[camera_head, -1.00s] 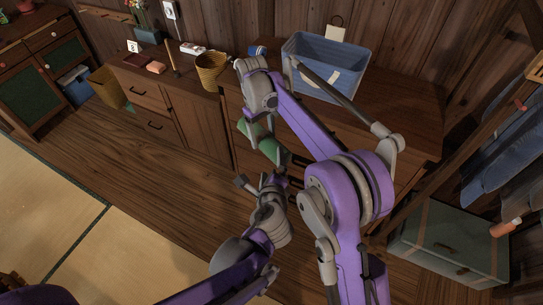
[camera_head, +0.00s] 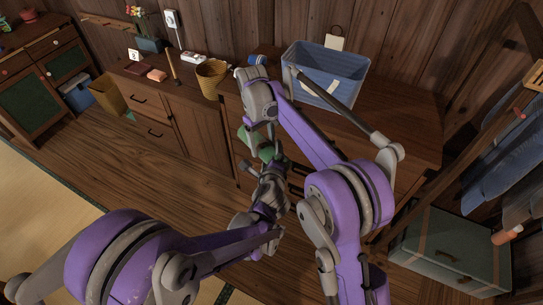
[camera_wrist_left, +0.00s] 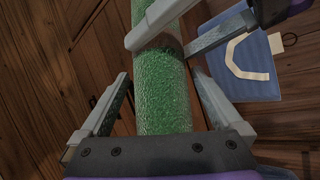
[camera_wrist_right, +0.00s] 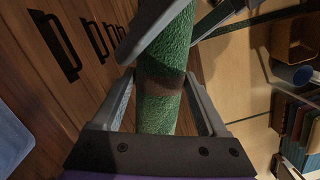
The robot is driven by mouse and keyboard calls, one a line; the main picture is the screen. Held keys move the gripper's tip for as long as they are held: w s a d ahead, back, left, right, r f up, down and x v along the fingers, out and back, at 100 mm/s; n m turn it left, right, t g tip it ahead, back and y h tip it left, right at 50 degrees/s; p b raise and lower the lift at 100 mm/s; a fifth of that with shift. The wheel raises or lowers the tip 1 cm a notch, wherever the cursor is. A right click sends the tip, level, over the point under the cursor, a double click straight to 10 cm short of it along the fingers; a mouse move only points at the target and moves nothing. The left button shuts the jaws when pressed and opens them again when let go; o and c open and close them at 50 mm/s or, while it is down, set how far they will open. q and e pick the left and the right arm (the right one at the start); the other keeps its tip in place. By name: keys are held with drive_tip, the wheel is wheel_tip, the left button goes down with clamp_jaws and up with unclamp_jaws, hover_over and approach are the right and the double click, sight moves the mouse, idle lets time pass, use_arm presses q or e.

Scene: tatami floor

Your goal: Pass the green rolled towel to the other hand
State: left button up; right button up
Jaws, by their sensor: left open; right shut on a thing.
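The green rolled towel (camera_head: 266,152) hangs in front of the dark wooden cabinet, partly hidden behind my grippers. It has a dark brown band, clear in the right wrist view (camera_wrist_right: 175,45). My right gripper (camera_head: 262,128) is shut on the towel around its middle, near the band. My left gripper (camera_head: 262,163) is open just below the right one. In the left wrist view the towel (camera_wrist_left: 163,95) lies between my spread left fingers (camera_wrist_left: 160,108), with gaps visible at both sides. The right fingers cross it above.
A blue bin (camera_head: 341,88) stands on the cabinet top (camera_head: 410,118) behind my right arm. A yellow basket (camera_head: 211,80) stands left of it. A green trunk (camera_head: 450,250) is at the lower right. Wooden floor (camera_head: 150,180) is clear at the left.

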use_arm(q)
drive_tip(key=c, duration=1.3)
drive_tip(key=shift+c, duration=0.4)
use_arm(e)
drive_tip(key=o, duration=1.3)
drive_tip(key=shift+o, duration=0.2)
